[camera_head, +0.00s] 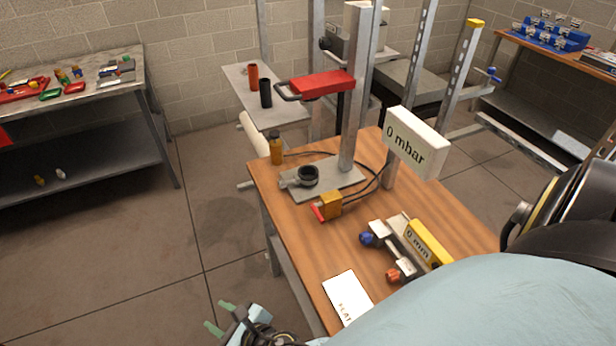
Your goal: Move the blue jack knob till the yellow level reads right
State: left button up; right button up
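The blue jack knob (367,239) sticks out at the left of a grey metal jack assembly (392,240) on the wooden table. The yellow level (428,243) lies along the right side of that assembly, and its label reads "0 mm". An orange-red knob (393,276) sits at the near end.
A white card (348,296) lies on the table (440,205). My pale blue arm covers the near right.

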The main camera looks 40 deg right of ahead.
aim_at(366, 239)
jog(key=u, duration=0.15)
jog(key=i, duration=2.4)
jog(key=z, duration=4.2)
jog(key=i, duration=0.5)
jog(key=z, duration=0.05)
